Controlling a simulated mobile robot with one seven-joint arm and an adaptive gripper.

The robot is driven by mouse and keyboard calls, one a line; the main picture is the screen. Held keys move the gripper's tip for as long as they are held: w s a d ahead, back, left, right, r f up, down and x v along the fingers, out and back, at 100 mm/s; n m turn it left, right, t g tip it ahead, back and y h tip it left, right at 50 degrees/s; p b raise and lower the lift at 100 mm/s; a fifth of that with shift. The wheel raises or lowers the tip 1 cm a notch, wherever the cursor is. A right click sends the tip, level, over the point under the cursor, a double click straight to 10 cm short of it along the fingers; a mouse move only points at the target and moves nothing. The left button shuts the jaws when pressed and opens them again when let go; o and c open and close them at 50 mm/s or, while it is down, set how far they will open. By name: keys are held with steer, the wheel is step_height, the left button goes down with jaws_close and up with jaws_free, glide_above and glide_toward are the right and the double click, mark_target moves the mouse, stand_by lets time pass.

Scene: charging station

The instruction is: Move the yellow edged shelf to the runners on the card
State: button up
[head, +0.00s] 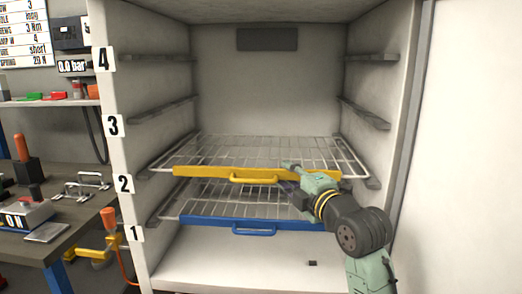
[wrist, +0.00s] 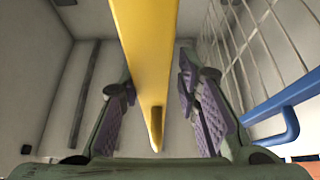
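The yellow-edged wire shelf (head: 215,172) lies level on the runners beside label 2 in the cabinet. Its yellow handle (head: 253,179) is at the middle of the front edge. My gripper (head: 290,178) is at this edge, right of the handle. In the wrist view, the yellow edge (wrist: 147,45) runs between the two spread fingers (wrist: 157,95), with gaps on both sides; the gripper looks open. The card (head: 22,32) at the upper left is cut off by the picture edge; a "4" and "short" are among its readable entries.
A blue-edged shelf (head: 225,222) sits below at label 1; its blue handle also shows in the wrist view (wrist: 287,120). The runners at label 3 (head: 163,108) and label 4 (head: 166,61) are empty. A small dark object (head: 312,263) lies on the cabinet floor.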

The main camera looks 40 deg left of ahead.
mark_target(278, 166)
steer(key=p+x, duration=0.2)
steer(key=x, duration=0.3)
steer(key=shift+s+a, duration=0.15)
steer(key=shift+a, duration=0.05)
steer(key=shift+c, duration=0.2)
jaws_close()
steer(key=shift+r, duration=0.15)
